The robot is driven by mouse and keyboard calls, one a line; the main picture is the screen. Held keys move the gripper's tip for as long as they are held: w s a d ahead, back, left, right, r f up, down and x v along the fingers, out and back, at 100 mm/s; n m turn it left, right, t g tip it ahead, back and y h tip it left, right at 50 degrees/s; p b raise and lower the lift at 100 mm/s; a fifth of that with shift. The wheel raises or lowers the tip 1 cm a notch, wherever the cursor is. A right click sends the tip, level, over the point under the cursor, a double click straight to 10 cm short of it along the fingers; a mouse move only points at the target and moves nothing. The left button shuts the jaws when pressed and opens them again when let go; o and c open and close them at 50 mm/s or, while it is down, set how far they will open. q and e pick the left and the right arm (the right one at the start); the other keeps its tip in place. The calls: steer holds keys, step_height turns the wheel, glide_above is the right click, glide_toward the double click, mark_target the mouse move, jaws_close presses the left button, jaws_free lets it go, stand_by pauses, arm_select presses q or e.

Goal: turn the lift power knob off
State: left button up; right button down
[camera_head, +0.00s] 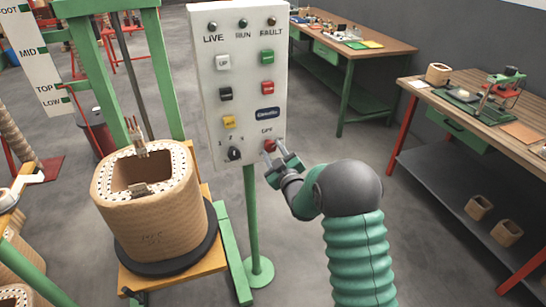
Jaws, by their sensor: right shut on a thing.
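The light grey control panel (240,75) stands on a green post in the middle of the view. A small red knob (269,145) sits at its lower right, under a short label that is too small to read surely. My right gripper (280,160) reaches up from the lower right and is shut on this red knob. Its fingers partly cover the knob, so the way it points is hard to tell. A black selector knob (234,154) marked 1, 2, 3 is just left of it. My left gripper is not in view.
Left of the panel, a wound coil (150,215) stands on a black round base under a green lift frame (85,60). The panel's post has a round green foot (258,271). Workbenches (385,48) stand behind and at right. Grey floor is clear between.

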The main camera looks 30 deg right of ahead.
steer(key=n+b, duration=0.1)
steer(key=n, duration=0.1)
steer(key=n+b, duration=0.1)
steer(key=n, duration=0.1)
steer(key=n+b, duration=0.2)
steer(key=shift+f, duration=0.35)
steer(key=n+b, duration=0.2)
steer(key=n, duration=0.3)
steer(key=shift+r, duration=0.15)
steer(key=shift+n+b, duration=0.3)
steer(key=shift+n, duration=0.1)
steer(key=c, duration=0.9)
jaws_free()
steer(key=shift+r, duration=0.1)
